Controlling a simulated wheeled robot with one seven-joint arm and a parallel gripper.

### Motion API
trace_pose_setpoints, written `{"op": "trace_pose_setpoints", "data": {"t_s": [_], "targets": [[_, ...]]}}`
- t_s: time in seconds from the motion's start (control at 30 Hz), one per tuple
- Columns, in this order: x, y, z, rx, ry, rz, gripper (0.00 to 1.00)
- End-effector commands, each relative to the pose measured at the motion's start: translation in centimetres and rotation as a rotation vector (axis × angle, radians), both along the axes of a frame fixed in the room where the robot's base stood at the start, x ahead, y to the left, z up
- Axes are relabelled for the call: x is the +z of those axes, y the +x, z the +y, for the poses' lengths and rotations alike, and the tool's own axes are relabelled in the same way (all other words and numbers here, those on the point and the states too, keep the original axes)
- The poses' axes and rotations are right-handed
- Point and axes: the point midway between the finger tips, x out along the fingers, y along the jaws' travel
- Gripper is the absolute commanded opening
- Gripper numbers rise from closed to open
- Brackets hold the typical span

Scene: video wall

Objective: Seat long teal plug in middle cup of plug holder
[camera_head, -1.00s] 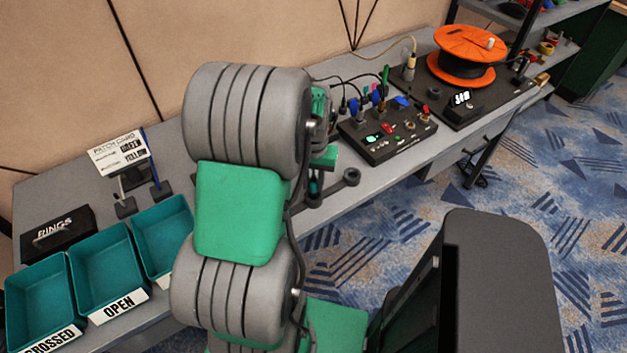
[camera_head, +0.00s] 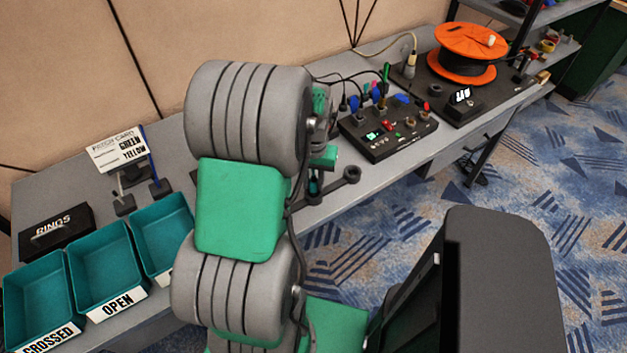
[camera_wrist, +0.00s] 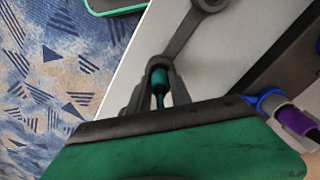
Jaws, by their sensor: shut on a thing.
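The long teal plug (camera_wrist: 160,82) stands between the two fingers of my gripper (camera_wrist: 160,97) in the wrist view; they are shut on it. In the head view the plug (camera_head: 314,184) is a small dark teal piece under my gripper, mostly hidden by my arm. The dark grey plug holder (camera_wrist: 190,32) runs away from the plug to a round cup at its far end. In the head view the holder (camera_head: 333,187) lies along the table's front edge, its right end cup clear of my gripper. The plug is at the holder's middle; I cannot tell how deep it sits.
A black control box (camera_head: 388,133) with coloured plugs and cables stands right of the holder. An orange reel (camera_head: 470,45) is farther back. Teal bins (camera_head: 105,265) and a black rings box (camera_head: 56,232) stand at left. A purple-and-blue plug (camera_wrist: 292,118) shows at right in the wrist view.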

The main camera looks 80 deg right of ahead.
Motion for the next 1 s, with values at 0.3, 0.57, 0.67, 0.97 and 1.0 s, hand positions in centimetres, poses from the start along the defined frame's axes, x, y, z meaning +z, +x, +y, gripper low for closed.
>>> {"op": "trace_pose_setpoints", "data": {"t_s": [0.3,0.57,0.67,0.97,1.0], "targets": [[-0.4,0.0,0.01,0.0,0.0,0.0,0.0],[-0.92,0.0,0.02,0.0,0.0,0.0,0.0],[-0.89,0.0,0.02,0.0,0.0,0.0,0.0],[-0.9,0.0,0.02,0.0,0.0,0.0,0.35],[-0.9,0.0,0.02,0.0,0.0,0.0,0.38]]}}
